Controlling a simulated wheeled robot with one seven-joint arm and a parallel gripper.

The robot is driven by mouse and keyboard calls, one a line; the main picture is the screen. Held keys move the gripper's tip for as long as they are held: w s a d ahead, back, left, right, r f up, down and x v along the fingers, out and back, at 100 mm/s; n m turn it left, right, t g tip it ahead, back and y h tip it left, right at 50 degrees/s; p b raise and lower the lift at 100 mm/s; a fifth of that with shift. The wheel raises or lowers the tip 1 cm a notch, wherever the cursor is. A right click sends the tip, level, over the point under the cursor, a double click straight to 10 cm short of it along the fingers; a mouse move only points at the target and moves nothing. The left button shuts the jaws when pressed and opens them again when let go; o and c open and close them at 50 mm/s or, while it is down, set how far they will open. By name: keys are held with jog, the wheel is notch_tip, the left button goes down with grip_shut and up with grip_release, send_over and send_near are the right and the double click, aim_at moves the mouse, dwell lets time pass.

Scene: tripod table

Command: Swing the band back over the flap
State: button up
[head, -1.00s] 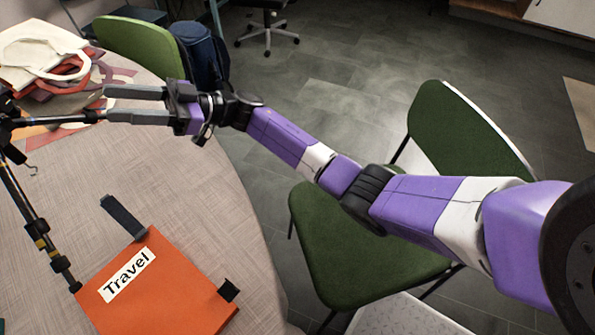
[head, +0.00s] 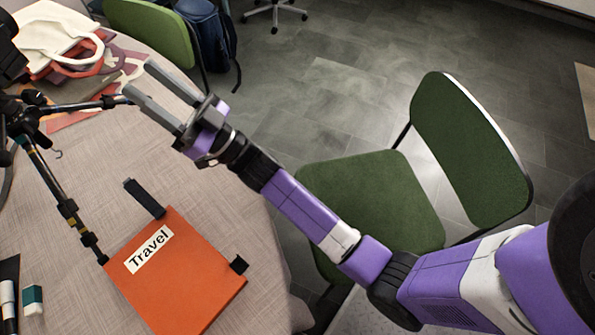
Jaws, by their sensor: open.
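An orange folder (head: 185,285) with a white "Travel" label lies on the table in the head view. A dark band (head: 145,198) sticks out past the folder's upper-left edge, lying away from the cover. A small black tab (head: 238,264) shows at the folder's right edge. I cannot tell where the flap's edge runs. My gripper (head: 138,77) is open and empty, with two long grey fingers pointing up and left. In the picture it is above the folder and the band, apart from both.
A black tripod (head: 68,210) stands on the table, one leg's foot by the folder's left corner. Tote bags (head: 60,40) lie at the back left. A teal-and-white eraser (head: 32,300) and markers lie at the lower left. Green chairs (head: 380,195) stand right of the round table (head: 230,215).

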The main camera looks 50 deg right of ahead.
jog(key=s+f+m+g+h+p, duration=0.1)
jog(key=s+m+g+h+p, duration=0.4)
jog(key=s, duration=2.3)
jog(key=shift+s+d+f+g+h+p, duration=0.25)
jog(key=shift+g+h+p, duration=1.15)
jog(key=shift+h+p, duration=1.95)
jog(key=shift+a+y+p, duration=0.1)
jog(key=shift+y+p, duration=0.4)
jog(key=shift+y, duration=0.05)
